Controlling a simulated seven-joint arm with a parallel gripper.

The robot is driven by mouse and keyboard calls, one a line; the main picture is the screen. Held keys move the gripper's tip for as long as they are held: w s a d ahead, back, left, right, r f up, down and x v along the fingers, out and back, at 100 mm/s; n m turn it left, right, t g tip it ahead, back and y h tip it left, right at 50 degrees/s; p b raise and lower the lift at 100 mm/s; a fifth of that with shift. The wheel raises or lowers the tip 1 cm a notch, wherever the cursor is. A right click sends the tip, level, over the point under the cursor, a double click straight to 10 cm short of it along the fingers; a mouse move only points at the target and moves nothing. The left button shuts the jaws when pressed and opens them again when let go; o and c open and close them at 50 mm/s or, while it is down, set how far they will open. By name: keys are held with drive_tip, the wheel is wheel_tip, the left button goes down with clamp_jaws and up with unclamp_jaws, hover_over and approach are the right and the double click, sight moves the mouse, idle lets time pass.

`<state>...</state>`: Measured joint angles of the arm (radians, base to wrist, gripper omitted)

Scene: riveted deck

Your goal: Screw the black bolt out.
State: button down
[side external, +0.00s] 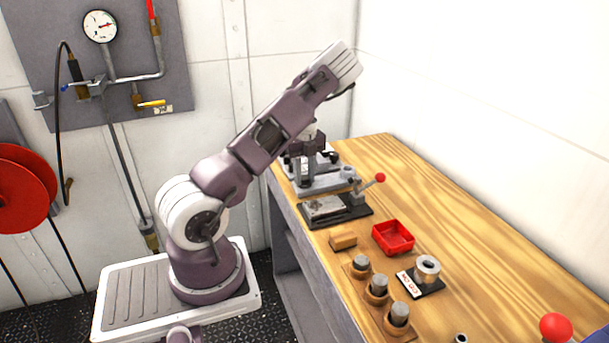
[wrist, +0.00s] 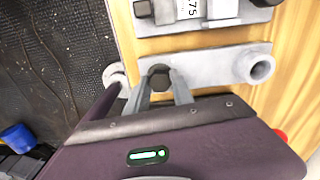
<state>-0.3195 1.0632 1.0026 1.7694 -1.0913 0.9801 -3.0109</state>
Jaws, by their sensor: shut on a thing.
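The black bolt (wrist: 159,75) shows in the wrist view as a dark head on a flat grey plate (wrist: 215,65) with a round, hollow boss at its right end. My gripper (wrist: 163,85) has its two grey fingertips closed on either side of the bolt head. In the side external view my gripper (side external: 304,172) points down over the grey fixture (side external: 318,185) at the far end of the bench. The bolt itself cannot be made out there. How far the bolt sits in the plate is hidden.
Another dark bolt head (wrist: 143,8) and a labelled grey block (wrist: 205,10) sit close by. A clamp with a red knob (side external: 379,178), a wooden block (side external: 343,240), a red tray (side external: 393,238), a ring on a black base (side external: 428,270) and several capped cylinders (side external: 376,287) stand nearer.

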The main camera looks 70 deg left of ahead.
sight(305, 177)
drive_tip(key=shift+f, duration=0.1)
drive_tip(key=c, duration=1.1)
unclamp_jaws()
wheel_tip(305, 177, up, 6)
drive_tip(key=shift+r, duration=0.6)
